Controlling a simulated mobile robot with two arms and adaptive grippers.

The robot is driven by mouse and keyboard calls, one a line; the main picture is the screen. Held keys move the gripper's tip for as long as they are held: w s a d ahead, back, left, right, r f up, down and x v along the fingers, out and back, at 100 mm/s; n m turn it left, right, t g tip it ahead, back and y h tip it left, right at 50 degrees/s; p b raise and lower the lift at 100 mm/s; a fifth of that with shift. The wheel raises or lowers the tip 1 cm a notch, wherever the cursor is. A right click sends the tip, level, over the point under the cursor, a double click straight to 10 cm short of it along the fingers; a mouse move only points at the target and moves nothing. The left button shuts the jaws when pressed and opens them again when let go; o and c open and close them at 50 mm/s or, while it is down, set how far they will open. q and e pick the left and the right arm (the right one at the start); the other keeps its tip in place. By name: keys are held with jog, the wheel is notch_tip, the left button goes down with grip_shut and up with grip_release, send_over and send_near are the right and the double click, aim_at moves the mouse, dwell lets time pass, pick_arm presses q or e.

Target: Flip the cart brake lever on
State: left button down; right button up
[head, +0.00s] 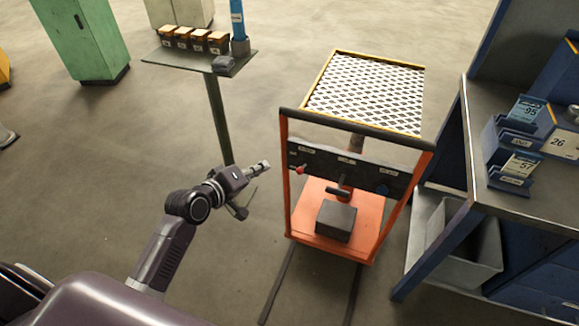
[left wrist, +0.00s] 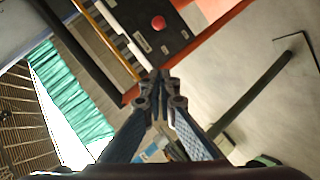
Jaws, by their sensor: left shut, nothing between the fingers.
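The orange cart (head: 290,215) stands at the centre right in the head view, with a dark control panel (head: 320,162) across its front. The panel carries a red-tipped control (head: 301,169) at left, a black handle (head: 340,192) in the middle and a dark blue knob (head: 382,190) at right. The labels are too small to read, so I cannot tell which is the brake lever. My left gripper (head: 264,165) is shut and empty, just left of the panel and apart from the red control. In the left wrist view, the closed fingertips (left wrist: 160,78) lie below the red knob (left wrist: 158,22).
The cart has a patterned top (head: 365,95) and a dark block (head: 336,221) on its lower deck. A small stand (head: 214,110) with several boxes is behind my left arm. A blue workbench (head: 440,245) and grey bin (head: 455,245) crowd the right.

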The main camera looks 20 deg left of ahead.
pick_arm(q)
jog(key=w+d+f+p, duration=0.1)
jog(key=w+d+f, duration=0.4)
jog(key=w, duration=0.3)
jog(key=shift+d+f, duration=0.3)
jog(key=shift+f, duration=0.35)
jog(key=shift+f, duration=0.1)
